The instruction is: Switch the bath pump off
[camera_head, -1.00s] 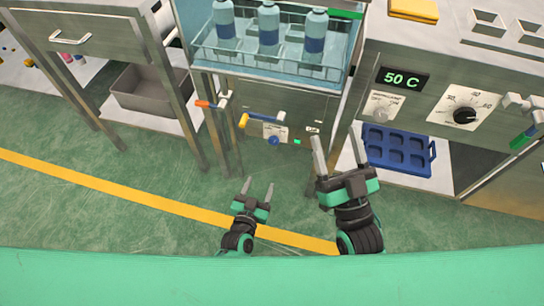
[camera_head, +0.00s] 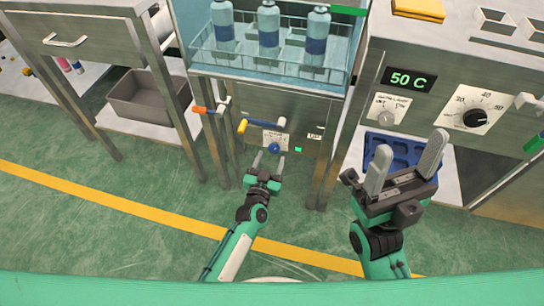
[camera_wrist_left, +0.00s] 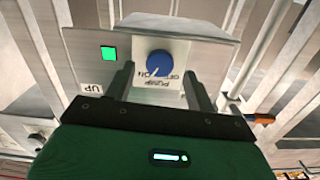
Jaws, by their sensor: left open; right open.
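The bath pump knob (camera_head: 274,147) is a small blue round knob low on the steel front panel under the bath. In the left wrist view the blue knob (camera_wrist_left: 160,64) sits on a white label reading PUMP, OFF and ON, between my fingers. A green light (camera_wrist_left: 108,53) glows beside it; it also shows in the head view (camera_head: 298,149). My left gripper (camera_head: 268,160) is open, its fingertips near the panel on either side of the knob; contact cannot be told. My right gripper (camera_head: 408,155) is open and empty, raised in front of the right cabinet.
The glass bath (camera_head: 345,62) holds blue-banded bottles. A blue tray (camera_head: 398,148) lies on the right shelf. Table legs flank the panel.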

